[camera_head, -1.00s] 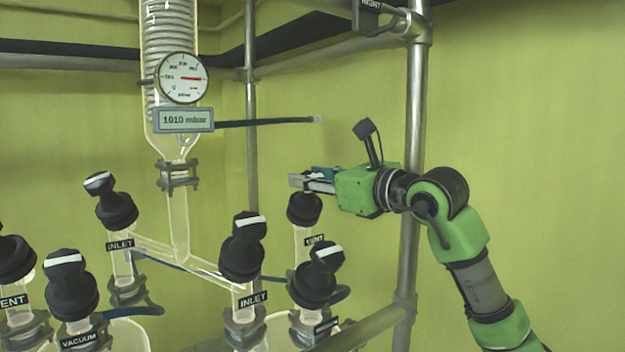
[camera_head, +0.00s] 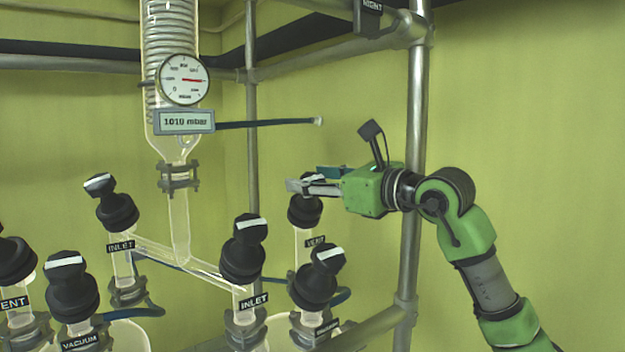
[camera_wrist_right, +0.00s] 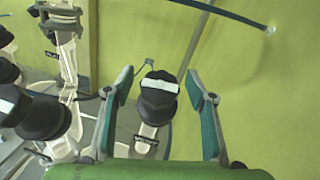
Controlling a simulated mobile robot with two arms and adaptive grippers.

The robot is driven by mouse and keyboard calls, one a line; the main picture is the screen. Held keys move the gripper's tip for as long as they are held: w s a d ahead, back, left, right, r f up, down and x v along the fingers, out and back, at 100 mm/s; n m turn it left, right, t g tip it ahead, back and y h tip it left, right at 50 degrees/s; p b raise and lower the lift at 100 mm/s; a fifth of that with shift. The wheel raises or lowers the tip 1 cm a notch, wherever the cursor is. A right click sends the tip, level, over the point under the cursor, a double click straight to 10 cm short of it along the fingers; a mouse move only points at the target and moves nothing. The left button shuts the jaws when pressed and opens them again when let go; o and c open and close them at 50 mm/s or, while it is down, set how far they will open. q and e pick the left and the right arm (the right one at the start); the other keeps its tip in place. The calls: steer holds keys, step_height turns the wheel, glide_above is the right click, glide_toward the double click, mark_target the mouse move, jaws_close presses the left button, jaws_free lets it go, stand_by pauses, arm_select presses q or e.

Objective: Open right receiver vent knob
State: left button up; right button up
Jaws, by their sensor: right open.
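The right receiver vent knob (camera_head: 305,211) is black, on a glass neck with a "VENT" label (camera_head: 315,242). My right gripper (camera_head: 308,180) is at the top of this knob in the head view, and its fingers hide part of the knob's top. In the right wrist view the knob (camera_wrist_right: 158,100) with its white stripe (camera_wrist_right: 159,85) lies between the two teal-padded fingers of my right gripper (camera_wrist_right: 162,90). The fingers are spread, with a gap on both sides of the knob. My left gripper is not in view.
An inlet knob (camera_head: 243,250) and another black knob (camera_head: 318,278) stand close by at the front. A glass column with a gauge (camera_head: 184,79) and a "1010 mbar" display (camera_head: 185,121) is to the left. A metal post (camera_head: 415,130) stands behind my right arm.

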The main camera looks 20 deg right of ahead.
steer(key=v, duration=1.1)
steer(key=shift+s+d, duration=0.2)
steer(key=shift+s, duration=0.15)
steer(key=s+a+r+m+g+h+p, duration=0.1)
steer(key=a+r+m+g+h+p, duration=0.1)
steer(key=a+r+m+h, duration=0.15)
steer(key=w+f+p, duration=0.1)
steer(key=w+p, duration=0.1)
steer(key=w, duration=0.1)
steer(key=w+a+f+m+h+p, duration=0.1)
steer(key=w+p, duration=0.1)
steer(key=w, duration=0.2)
steer(key=w+f+h+p, duration=0.1)
steer(key=w+p, duration=0.1)
steer(key=w, duration=0.1)
steer(key=shift+w+a+f+m, duration=0.15)
steer(key=shift+a+f+m, duration=0.1)
steer(key=shift+a+f, duration=0.1)
steer(key=shift+w+a+f, duration=0.1)
steer(key=shift+w+f, duration=0.2)
steer(key=shift+w, duration=0.2)
